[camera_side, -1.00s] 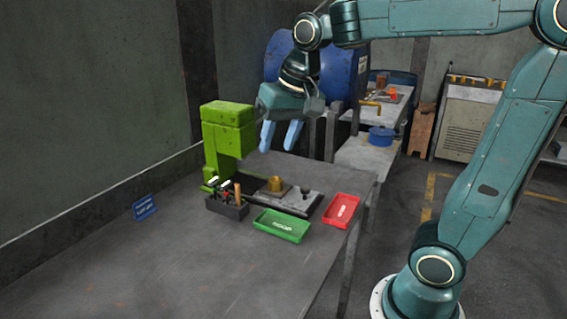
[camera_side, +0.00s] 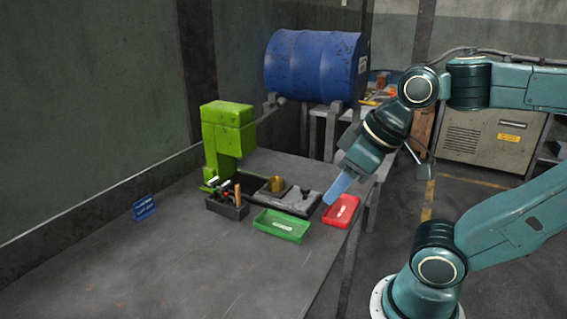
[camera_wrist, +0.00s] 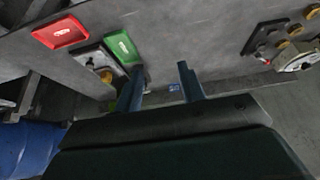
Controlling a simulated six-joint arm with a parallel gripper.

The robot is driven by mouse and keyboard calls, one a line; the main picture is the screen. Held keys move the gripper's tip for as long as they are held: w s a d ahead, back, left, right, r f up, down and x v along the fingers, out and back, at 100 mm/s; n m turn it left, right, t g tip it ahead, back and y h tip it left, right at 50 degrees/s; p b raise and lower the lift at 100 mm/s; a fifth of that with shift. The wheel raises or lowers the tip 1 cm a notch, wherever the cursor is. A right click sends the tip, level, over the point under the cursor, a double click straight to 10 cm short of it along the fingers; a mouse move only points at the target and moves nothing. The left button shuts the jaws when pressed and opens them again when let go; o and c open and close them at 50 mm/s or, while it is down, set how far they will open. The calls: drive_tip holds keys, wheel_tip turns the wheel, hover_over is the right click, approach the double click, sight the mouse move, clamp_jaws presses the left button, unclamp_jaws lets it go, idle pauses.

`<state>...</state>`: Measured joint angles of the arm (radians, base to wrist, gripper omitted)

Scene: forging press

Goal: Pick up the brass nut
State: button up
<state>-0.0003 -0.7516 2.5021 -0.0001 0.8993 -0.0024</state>
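A brass-coloured round piece (camera_side: 276,184) sits on the dark bed (camera_side: 262,204) beside the green press; it also shows in the wrist view (camera_wrist: 106,76). It may be the brass nut, but its shape is too small to tell. Several other brass-coloured round pieces (camera_wrist: 282,45) lie at the right of the wrist view, so I cannot tell which one is the nut. My gripper (camera_side: 332,200) is tilted down to the left, near the red tray in the side view and apart from the brass piece. In the wrist view its two blue fingers (camera_wrist: 160,76) are spread with nothing between them.
The green press (camera_side: 228,135) stands behind the bed. A tool holder (camera_side: 228,207), a green tray (camera_side: 281,226) and a red tray (camera_side: 350,210) stand around the bed. A blue sign (camera_side: 145,207) is at the left. The table's front left (camera_side: 190,270) is clear.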

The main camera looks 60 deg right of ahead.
idle(0.4)
drive_tip(key=o, duration=0.6)
drive_tip(key=shift+c, duration=0.2)
drive_tip(key=shift+w, duration=0.1)
